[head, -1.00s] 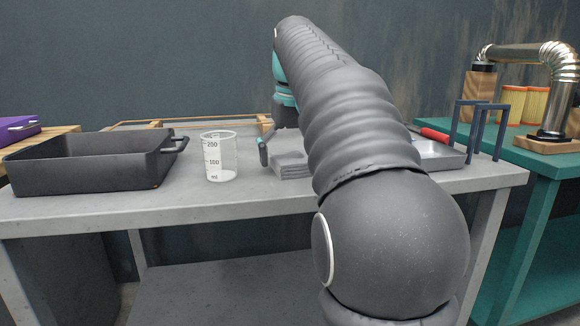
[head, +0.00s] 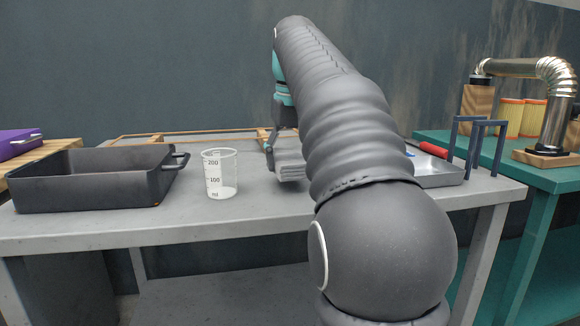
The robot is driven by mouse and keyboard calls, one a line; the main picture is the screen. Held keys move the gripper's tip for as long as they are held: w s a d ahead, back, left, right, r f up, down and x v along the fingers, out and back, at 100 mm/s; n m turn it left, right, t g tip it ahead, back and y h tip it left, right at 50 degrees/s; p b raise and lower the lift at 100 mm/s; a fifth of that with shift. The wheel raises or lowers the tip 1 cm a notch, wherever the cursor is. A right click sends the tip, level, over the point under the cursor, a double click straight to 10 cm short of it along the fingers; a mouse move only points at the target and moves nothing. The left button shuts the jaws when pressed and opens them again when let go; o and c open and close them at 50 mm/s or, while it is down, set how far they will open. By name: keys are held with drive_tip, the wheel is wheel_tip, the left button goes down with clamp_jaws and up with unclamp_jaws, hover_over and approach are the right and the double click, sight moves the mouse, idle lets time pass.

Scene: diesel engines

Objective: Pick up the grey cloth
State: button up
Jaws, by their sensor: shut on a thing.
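The grey cloth (head: 289,165) is a folded, layered stack near the middle of the grey table. Its right part is hidden behind my arm. My gripper (head: 270,148) is at the cloth, with one dark finger showing at its upper left edge. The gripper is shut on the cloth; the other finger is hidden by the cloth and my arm. I cannot tell whether the cloth is clear of the table top.
A clear measuring beaker (head: 220,174) stands left of the cloth. A black open bin (head: 95,190) is at the table's left. A metal tray (head: 440,172) with a red-handled tool (head: 433,150) lies right of my arm, beside blue uprights (head: 477,145). Bare table (head: 255,205) lies in front.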

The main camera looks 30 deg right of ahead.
drive_tip(key=s+d+r+p, duration=0.1)
drive_tip(key=s+d+r, duration=0.5)
drive_tip(key=s, duration=0.3)
drive_tip(key=shift+s+d+r+p, duration=0.3)
drive_tip(key=shift+d+r+p, duration=0.1)
drive_tip(key=shift+r, duration=0.45)
drive_tip(key=o, duration=0.6)
drive_tip(key=shift+c, duration=0.2)
drive_tip(key=c, duration=0.4)
drive_tip(key=shift+c, duration=0.2)
